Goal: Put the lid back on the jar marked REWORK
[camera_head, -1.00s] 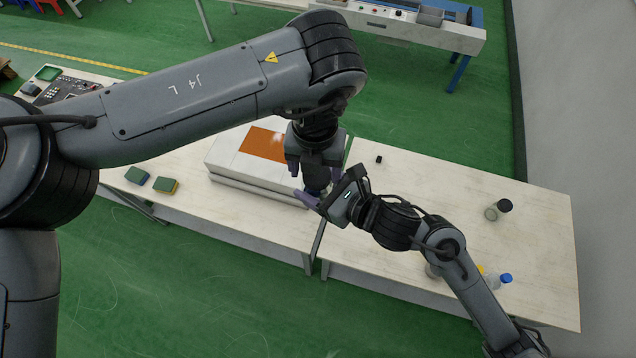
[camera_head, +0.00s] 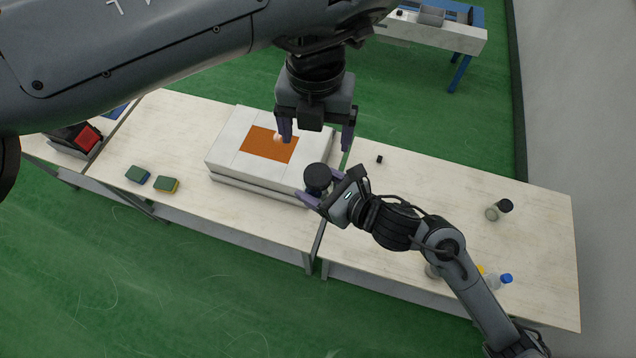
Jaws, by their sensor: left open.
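A dark round lid (camera_head: 317,177) is seen from above at the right gripper, covering the top of what looks like a jar. The jar body under it is mostly hidden, and no REWORK marking is readable. My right gripper (camera_head: 322,194) reaches in from the lower right with its purple fingers around the jar, just below the lid. My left gripper (camera_head: 317,137) is open and empty, pointing down, above and behind the lid and apart from it. Another clear jar (camera_head: 491,213) with a black lid (camera_head: 505,205) is on the right table.
A white block (camera_head: 228,150) with an orange patch (camera_head: 262,147) lies beside the grippers. Two sponges (camera_head: 137,174) (camera_head: 166,184) lie left. A small black cube (camera_head: 379,159) and a blue-capped bottle (camera_head: 500,280) are on the right table (camera_head: 440,185), whose middle is clear.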

